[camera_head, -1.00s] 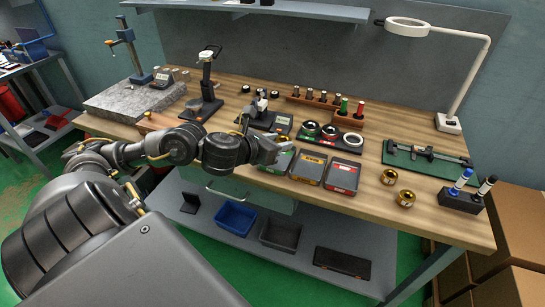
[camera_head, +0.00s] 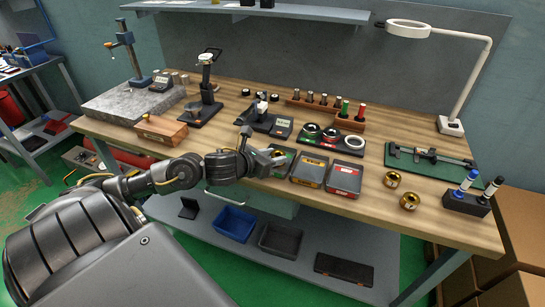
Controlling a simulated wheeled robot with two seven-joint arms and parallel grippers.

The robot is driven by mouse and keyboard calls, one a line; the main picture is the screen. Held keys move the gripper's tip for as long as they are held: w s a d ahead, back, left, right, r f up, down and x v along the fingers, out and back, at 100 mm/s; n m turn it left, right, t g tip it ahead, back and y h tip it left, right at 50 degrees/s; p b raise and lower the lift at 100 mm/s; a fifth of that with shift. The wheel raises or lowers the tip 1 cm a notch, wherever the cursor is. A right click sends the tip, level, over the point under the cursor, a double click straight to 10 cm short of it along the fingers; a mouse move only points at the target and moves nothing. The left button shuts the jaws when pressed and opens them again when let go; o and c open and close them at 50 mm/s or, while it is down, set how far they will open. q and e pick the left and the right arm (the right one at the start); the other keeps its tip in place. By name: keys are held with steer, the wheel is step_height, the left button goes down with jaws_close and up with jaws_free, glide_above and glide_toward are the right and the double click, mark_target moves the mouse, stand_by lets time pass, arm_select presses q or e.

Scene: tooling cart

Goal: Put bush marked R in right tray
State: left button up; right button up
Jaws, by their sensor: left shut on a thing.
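Three shallow trays stand at the bench's front: a green-marked left tray (camera_head: 284,151), a yellow-marked middle tray (camera_head: 308,172) and a red-marked right tray (camera_head: 345,177). Two brass bushes, one behind (camera_head: 392,179) and one in front (camera_head: 409,201), sit on the wood to the right of the trays; no letter is readable on them. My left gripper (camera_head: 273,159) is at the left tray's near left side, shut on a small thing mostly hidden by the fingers. I cannot tell which tray, if any, is directly under it. My right gripper is out of view.
Behind the trays is a holder with rings (camera_head: 330,134). A green mat with a caliper-like tool (camera_head: 430,158), a marker block (camera_head: 468,200) and a lamp (camera_head: 450,125) stand at right. A wooden box (camera_head: 161,130) is at left. Wood around the bushes is clear.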

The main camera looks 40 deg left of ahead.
arm_select(q)
steer(key=shift+f, duration=0.1)
steer(key=o, duration=0.9)
